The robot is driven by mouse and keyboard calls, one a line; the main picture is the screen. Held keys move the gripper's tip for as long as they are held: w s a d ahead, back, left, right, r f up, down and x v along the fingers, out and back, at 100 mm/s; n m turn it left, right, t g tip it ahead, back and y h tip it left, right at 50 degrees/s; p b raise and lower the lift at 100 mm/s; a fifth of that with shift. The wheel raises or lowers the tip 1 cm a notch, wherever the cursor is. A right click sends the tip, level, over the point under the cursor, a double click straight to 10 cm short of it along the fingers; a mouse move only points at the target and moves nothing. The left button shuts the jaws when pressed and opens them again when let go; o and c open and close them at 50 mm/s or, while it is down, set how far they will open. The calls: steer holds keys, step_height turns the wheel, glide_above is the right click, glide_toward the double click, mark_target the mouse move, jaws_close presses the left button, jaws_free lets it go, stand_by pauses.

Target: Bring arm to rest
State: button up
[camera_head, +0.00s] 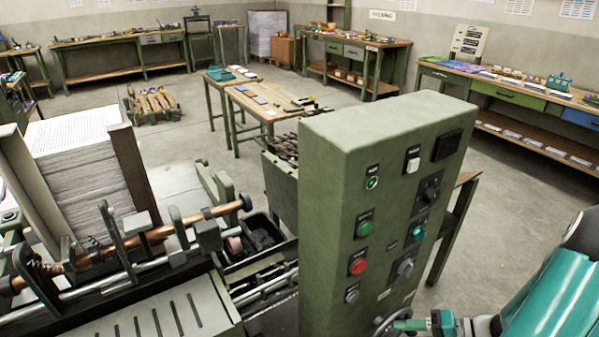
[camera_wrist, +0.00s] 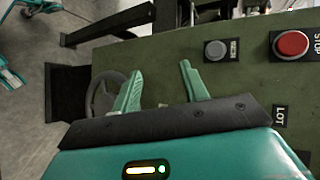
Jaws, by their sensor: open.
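My gripper (camera_wrist: 161,68) is open, with its two teal fingers apart and nothing seen between them. In the wrist view it is in front of the green control cabinet (camera_wrist: 240,95), near a grey button (camera_wrist: 215,50) and a red stop button (camera_wrist: 291,44). A dark handwheel (camera_wrist: 104,92) is partly behind the left finger. In the head view my gripper (camera_head: 408,324) is at the bottom edge, close to the cabinet's (camera_head: 330,170) lower front and the handwheel (camera_head: 385,327). My teal arm enters from the lower right. Whether the fingers touch anything cannot be told.
A machine with a tall paper stack (camera_head: 80,170) and copper rod (camera_head: 150,238) fills the left. A small wooden table (camera_head: 262,108) stands behind the cabinet. Workbenches line the walls, one (camera_head: 520,92) at right. The floor (camera_head: 500,220) right of the cabinet is clear.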

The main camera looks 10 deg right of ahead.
steer(key=a+r+n+h, duration=0.3)
steer(key=a+r+h, duration=0.2)
steer(key=a+r, duration=0.4)
steer(key=s+a+r+n+g+h, duration=0.1)
steer(key=a+r+n+h, duration=0.2)
steer(key=r, duration=1.3)
steer(key=a+h, duration=0.3)
steer(key=a, duration=0.3)
steer(key=shift+s+a+n, duration=0.3)
steer(key=shift+n, duration=0.1)
